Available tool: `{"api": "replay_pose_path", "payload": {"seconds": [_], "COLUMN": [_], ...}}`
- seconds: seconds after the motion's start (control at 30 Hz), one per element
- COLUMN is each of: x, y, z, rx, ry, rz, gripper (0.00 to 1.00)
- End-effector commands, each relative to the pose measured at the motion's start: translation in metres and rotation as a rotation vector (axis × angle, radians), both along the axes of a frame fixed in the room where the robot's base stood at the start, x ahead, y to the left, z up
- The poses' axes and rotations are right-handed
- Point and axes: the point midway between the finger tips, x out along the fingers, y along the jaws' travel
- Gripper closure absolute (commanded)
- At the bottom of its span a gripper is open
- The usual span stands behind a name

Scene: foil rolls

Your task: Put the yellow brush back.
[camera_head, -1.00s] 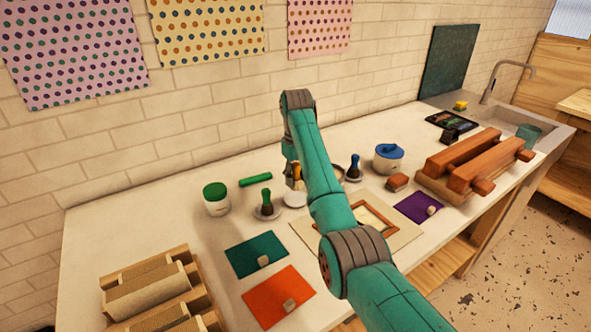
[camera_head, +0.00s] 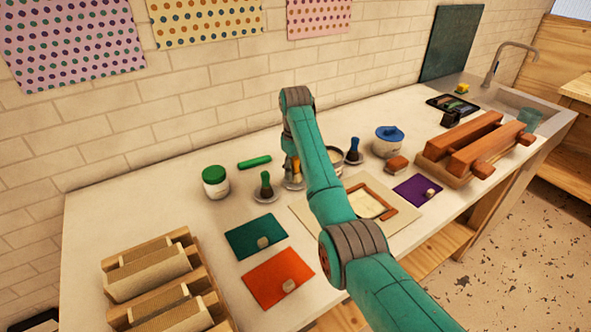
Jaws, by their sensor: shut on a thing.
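The yellow brush (camera_head: 297,167) is upright, its yellow handle just left of my teal arm. My gripper (camera_head: 291,169) is shut on it and is partly hidden by the arm. The brush's dark lower end is over or on a small pale dish (camera_head: 292,185); I cannot tell whether it touches. A green brush (camera_head: 265,185) stands on its own dish to the left. A blue brush (camera_head: 354,150) stands on a dish to the right, past my arm.
Green and orange sheets (camera_head: 277,278) lie in front. A round container behind my arm is partly hidden.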

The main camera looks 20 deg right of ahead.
Motion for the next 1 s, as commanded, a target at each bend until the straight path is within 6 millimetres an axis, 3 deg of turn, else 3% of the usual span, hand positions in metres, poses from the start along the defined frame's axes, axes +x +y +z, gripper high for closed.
{"api": "replay_pose_path", "payload": {"seconds": [1.0], "x": [0.0], "y": [-0.0001], "z": [-0.0068], "rx": [0.0], "ry": [0.0], "rz": [0.0], "gripper": [0.93]}}
